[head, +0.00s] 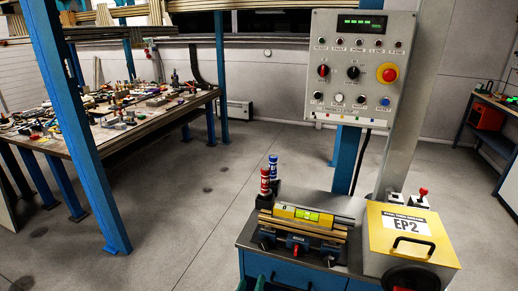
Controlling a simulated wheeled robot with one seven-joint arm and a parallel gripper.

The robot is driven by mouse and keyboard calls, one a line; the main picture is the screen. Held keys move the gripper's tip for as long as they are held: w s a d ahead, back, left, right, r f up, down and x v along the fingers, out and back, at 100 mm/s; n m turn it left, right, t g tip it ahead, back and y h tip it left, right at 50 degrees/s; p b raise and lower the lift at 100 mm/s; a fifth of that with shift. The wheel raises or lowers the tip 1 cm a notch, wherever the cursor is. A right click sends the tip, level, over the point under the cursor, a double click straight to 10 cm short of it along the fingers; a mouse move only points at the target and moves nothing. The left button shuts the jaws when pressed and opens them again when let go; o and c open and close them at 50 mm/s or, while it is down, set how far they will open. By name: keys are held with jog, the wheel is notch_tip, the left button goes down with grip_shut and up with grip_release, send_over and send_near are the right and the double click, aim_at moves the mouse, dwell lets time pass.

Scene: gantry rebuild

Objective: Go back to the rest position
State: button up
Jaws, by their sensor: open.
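My gripper and arm do not show in the head view, so I cannot see their pose. The closest thing in front of me is a workstation (345,265) with a blue front and a grey top, at the lower right. On it stands a yellow-topped box (385,222) labelled EP2, with a black handle. Left of the box is a vise-like fixture (297,248) with a yellow spirit level (298,214) lying across its top. A red marker-like bottle (265,181) and a blue one (273,168) stand upright behind the level's left end.
A grey control panel (340,96) with knobs and a red emergency button (387,73) rises behind the workstation. A blue post (78,140) and a cluttered workbench (150,120) stand at the left. Another bench (492,108) is at the far right. The floor (185,215) between is clear.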

jog(key=s+a+f+m+g+y, duration=0.15)
jog(key=s+f, duration=0.35)
jog(key=s, duration=0.5)
jog(key=s+f+y, duration=0.3)
jog(key=s+f, duration=0.1)
jog(key=s, duration=0.7)
jog(key=s+d+r+m, duration=0.1)
jog(key=s+d+r, duration=0.1)
jog(key=s, duration=0.7)
jog(key=s+d+r+m, duration=0.2)
jog(key=s+r, duration=0.3)
jog(key=s, duration=0.5)
jog(key=shift+d, duration=0.15)
dwell(0.8)
